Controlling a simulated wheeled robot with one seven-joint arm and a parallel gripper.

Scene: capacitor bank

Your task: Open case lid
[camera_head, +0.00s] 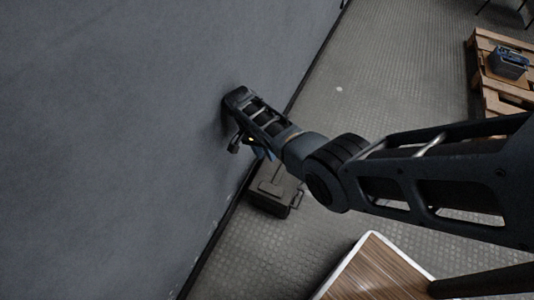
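A dark case (272,196) sits on the floor against the foot of the grey wall, just below the middle of the head view. My arm reaches in from the right and covers part of the case's upper side. I cannot make out its lid edge or latches clearly. My gripper (236,142) is at the arm's far end, above and to the left of the case in the picture, close in front of the wall. It appears apart from the case. Its fingers are small and dark, and I cannot tell whether they are open or shut.
A large grey wall (110,130) fills the left side. A wood-topped surface with a white edge (345,258) stands at the bottom. A wooden pallet (480,75) bears a blue box (508,63) at the upper right. Textured floor (400,75) between is mostly clear.

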